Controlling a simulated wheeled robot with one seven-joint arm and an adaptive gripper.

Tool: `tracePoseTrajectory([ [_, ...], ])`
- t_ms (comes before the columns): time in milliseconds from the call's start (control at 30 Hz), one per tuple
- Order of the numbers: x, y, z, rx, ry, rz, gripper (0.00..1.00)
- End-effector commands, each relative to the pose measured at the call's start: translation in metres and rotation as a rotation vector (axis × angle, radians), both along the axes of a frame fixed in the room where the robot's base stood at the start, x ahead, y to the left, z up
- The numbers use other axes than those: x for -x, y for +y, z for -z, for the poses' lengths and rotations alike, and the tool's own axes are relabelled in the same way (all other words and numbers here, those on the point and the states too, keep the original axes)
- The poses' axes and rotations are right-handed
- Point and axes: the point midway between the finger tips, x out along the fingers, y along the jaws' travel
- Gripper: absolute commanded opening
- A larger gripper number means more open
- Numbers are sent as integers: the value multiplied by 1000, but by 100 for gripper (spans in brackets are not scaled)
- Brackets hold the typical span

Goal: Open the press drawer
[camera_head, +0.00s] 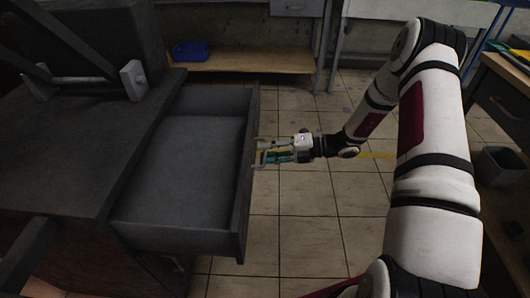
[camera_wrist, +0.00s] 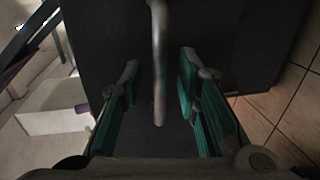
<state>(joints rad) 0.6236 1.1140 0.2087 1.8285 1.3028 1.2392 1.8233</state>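The press drawer (camera_head: 190,165) is pulled well out of the dark press body (camera_head: 60,150) in the head view, and its inside looks empty. Its front panel (camera_head: 245,170) faces my gripper (camera_head: 272,153). In the wrist view the grey bar handle (camera_wrist: 159,60) stands on the dark drawer front. My gripper (camera_wrist: 159,85) has its two green-padded fingers on either side of the handle, with a visible gap on each side. The fingers are open and do not grip the bar. In the head view the handle is small and partly hidden by the fingers.
Tiled floor (camera_head: 300,220) is clear to the right of the drawer. A wooden shelf (camera_head: 240,60) with a blue tray (camera_head: 190,51) is at the back. A workbench (camera_head: 500,100) and a grey bin (camera_head: 500,166) stand at the right.

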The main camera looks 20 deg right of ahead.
Motion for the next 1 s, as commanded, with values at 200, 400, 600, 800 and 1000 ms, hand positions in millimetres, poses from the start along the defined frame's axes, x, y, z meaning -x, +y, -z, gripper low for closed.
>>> tracePoseTrajectory([
  [200,13,-39,-7,3,-1,5,30],
  [400,26,-75,-15,4,-1,3,30],
  [600,35,-97,-20,1,-1,1,30],
  [800,37,-103,-21,2,0,1,30],
  [1000,37,-103,-21,2,1,0,30],
])
